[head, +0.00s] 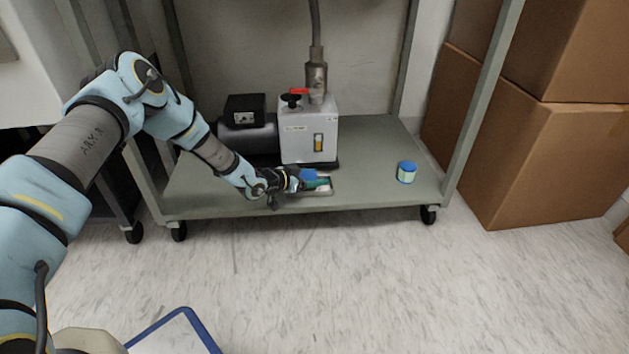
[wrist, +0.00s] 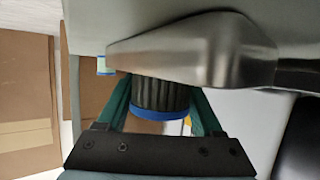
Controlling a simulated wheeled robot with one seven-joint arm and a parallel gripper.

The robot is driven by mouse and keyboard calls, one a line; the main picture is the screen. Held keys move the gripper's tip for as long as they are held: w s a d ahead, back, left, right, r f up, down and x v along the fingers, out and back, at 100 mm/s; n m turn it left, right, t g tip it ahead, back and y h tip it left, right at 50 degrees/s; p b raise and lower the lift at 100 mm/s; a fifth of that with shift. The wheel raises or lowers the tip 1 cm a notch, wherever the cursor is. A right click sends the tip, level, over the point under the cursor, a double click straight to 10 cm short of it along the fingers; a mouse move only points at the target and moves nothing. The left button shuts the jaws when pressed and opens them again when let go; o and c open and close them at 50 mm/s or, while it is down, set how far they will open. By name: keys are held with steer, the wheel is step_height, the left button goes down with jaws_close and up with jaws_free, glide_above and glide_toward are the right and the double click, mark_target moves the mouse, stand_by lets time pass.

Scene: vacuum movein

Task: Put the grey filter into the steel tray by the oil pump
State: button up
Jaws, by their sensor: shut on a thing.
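The grey filter (wrist: 160,95) is a dark ribbed cylinder with a blue rim, held between the green fingers of my gripper (wrist: 158,98) in the wrist view. In the head view its blue end (head: 308,173) shows just behind my gripper (head: 314,182), above the tray. The steel tray (head: 322,192) lies at the front of the shelf before the oil pump (head: 309,130). In the wrist view the tray's rounded wall (wrist: 215,50) covers the filter's far end. I cannot tell whether the filter touches the tray floor.
A small blue-lidded jar (head: 406,172) stands on the right of the grey cart shelf (head: 373,160). Cart posts rise at both sides. Cardboard boxes (head: 525,150) are stacked at right. The shelf between tray and jar is clear.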

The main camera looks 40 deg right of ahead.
steer(key=shift+f, duration=0.1)
steer(key=o, duration=1.4)
steer(key=shift+o, duration=0.2)
